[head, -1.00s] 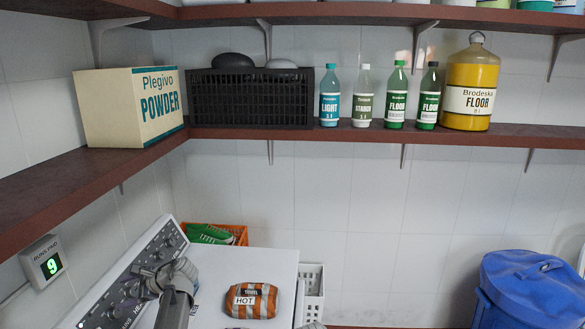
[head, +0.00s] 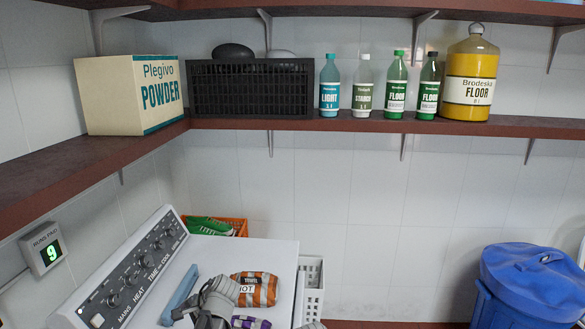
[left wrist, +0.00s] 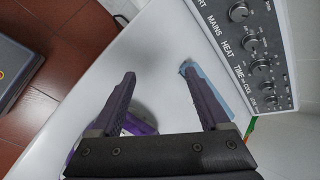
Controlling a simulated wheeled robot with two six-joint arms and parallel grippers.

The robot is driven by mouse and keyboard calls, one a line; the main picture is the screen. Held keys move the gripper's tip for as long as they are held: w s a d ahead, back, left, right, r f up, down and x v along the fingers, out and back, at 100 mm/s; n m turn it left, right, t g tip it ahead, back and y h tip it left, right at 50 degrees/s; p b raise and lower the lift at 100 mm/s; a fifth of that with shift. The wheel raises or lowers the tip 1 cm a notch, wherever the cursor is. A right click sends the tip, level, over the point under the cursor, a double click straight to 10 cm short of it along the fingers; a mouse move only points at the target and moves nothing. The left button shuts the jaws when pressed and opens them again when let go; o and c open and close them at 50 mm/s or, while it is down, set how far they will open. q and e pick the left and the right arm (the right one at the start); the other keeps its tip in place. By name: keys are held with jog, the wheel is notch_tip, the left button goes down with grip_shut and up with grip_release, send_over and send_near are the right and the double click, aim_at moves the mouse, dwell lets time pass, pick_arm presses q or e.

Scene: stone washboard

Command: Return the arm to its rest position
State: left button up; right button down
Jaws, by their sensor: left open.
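My left arm comes in at the bottom of the head view over the white machine top (head: 240,252); its grey wrist part (head: 215,298) shows, and its fingertips cannot be made out there. In the left wrist view my left gripper (left wrist: 158,75) is open, with nothing between its two fingers, above the machine's white top (left wrist: 158,60). The right gripper is not in view.
On the machine lie a light-blue bar (head: 180,294), an orange-and-grey towel packet (head: 258,288) and a purple item (head: 250,322), partly cut off. The control panel (head: 130,275) rises at left. Shelves hold a box, black crate and bottles. A blue bin (head: 530,285) stands right.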

pick_arm(q)
jog(key=s+d+f+n+g+h+b, duration=0.1)
jog(key=s+d+f+n+h+b, duration=0.1)
jog(key=s+d+f, duration=0.3)
jog(key=s+d+f+n+g+h+b, duration=0.1)
jog(key=s+d+f, duration=0.5)
jog(key=s+d, duration=0.6)
jog(key=d+n+h+b, duration=0.1)
jog(key=d+h+b, duration=0.1)
jog(key=d, duration=0.5)
jog(key=shift+s+n+h, duration=0.15)
jog(key=shift+n+h, duration=0.25)
jog(key=shift+h, duration=0.4)
jog(key=shift+o, duration=0.3)
jog(key=shift+f, duration=0.1)
